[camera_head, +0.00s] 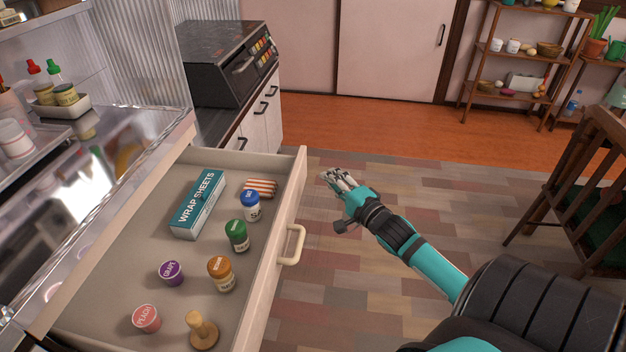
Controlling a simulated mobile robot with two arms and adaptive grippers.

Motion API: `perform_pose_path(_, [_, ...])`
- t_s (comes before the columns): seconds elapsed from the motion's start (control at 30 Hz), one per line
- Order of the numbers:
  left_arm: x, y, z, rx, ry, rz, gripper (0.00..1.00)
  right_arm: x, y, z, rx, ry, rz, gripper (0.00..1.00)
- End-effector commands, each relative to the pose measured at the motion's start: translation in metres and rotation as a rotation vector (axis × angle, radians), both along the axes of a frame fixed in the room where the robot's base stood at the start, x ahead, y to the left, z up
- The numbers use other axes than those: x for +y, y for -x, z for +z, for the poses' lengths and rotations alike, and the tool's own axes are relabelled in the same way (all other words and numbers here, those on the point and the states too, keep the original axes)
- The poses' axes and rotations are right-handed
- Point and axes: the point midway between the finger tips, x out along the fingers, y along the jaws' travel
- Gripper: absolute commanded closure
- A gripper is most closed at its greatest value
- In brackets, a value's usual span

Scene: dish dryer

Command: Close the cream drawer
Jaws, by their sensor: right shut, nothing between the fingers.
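The cream drawer (283,218) stands pulled out on the left, with its front panel facing right. Its handle (292,245) is a cream loop on the outside of that panel. Inside lie a teal wrap sheets box (199,205), several small jars such as the green-capped one (237,236), and cups such as the purple one (171,272). My right gripper (326,177) is shut and empty, in the air to the right of the drawer's far front corner, apart from the panel. My left gripper is not in view.
A metal counter (95,195) runs above the drawer on the left. A dark oven (228,65) stands beyond it. A wooden shelf (515,60) and a wooden chair (585,165) are at the right. The tiled floor in front of the drawer is clear.

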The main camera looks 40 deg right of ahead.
Motion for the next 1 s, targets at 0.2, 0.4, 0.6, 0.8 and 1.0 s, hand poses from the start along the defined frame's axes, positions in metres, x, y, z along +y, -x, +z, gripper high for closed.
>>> perform_pose_path(0.2, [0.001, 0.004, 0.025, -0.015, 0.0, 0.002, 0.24, 0.017, -0.029, -0.001, -0.002, -0.001, 0.0, 1.0])
perform_pose_path(0.4, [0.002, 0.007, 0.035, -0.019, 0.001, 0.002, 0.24, 0.025, -0.038, -0.001, 0.001, 0.001, 0.0, 1.0])
perform_pose_path(0.6, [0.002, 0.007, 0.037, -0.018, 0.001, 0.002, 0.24, 0.025, -0.039, 0.0, 0.001, 0.002, -0.001, 1.0])
perform_pose_path(0.8, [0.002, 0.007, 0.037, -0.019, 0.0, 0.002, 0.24, 0.026, -0.04, 0.0, 0.001, 0.001, -0.001, 1.0])
perform_pose_path(1.0, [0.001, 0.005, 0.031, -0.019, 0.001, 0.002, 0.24, 0.035, -0.05, 0.001, -0.001, -0.004, -0.001, 1.0])
